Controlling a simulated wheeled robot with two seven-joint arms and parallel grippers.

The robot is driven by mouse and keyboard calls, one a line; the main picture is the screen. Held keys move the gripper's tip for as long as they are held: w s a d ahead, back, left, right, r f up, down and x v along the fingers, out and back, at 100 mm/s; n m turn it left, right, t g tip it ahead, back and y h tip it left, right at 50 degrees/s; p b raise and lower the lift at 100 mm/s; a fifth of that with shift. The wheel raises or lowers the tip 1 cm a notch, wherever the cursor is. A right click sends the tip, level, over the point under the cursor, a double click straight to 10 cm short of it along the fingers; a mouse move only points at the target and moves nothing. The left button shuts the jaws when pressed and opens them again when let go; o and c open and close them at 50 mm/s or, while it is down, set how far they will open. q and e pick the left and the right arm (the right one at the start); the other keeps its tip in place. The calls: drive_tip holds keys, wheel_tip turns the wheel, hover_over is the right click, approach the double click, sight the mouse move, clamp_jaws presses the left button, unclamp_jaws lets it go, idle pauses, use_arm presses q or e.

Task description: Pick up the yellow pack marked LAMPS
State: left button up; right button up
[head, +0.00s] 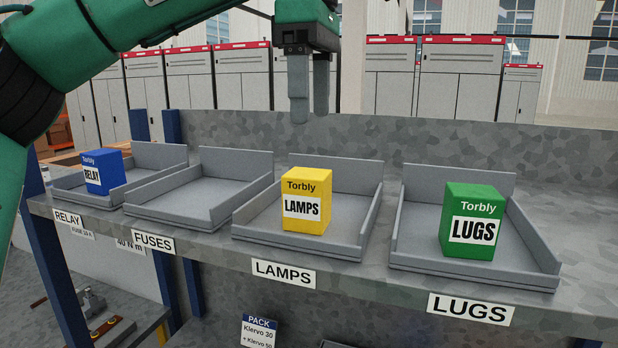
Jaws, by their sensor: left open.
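The yellow pack marked LAMPS (307,201) stands upright in the grey tray (366,207) above the LAMPS label. My left gripper (309,112) hangs from the green arm that comes in from the upper left. Its two grey fingers point down, apart and empty, above and behind the yellow pack in the picture. They do not touch the pack. My right gripper is not in view.
A blue RELAY pack (102,171) stands in the far left tray. The FUSES tray (200,190) is empty. A green LUGS pack (472,222) stands in the right tray. Low tray walls surround the packs. A back panel (450,148) runs behind the shelf.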

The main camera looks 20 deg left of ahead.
use_arm(q)
drive_tip(key=shift+a+r, duration=0.1)
drive_tip(key=shift+a, duration=0.1)
drive_tip(key=b, duration=0.2)
hover_over(307, 196)
drive_tip(key=w, duration=0.2)
drive_tip(key=f, duration=0.4)
drive_tip(key=shift+a+f, duration=0.2)
drive_tip(key=shift+f, duration=0.15)
drive_tip(key=f, duration=0.3)
drive_tip(key=shift+w+a+f, duration=0.15)
drive_tip(key=shift+w, duration=0.25)
drive_tip(key=shift+s+f, duration=0.2)
drive_tip(key=shift+f, duration=0.1)
wheel_tip(307, 196, down, 4)
drive_tip(key=shift+r+p, duration=0.15)
drive_tip(key=shift+p, duration=0.15)
drive_tip(key=shift+f, duration=0.4)
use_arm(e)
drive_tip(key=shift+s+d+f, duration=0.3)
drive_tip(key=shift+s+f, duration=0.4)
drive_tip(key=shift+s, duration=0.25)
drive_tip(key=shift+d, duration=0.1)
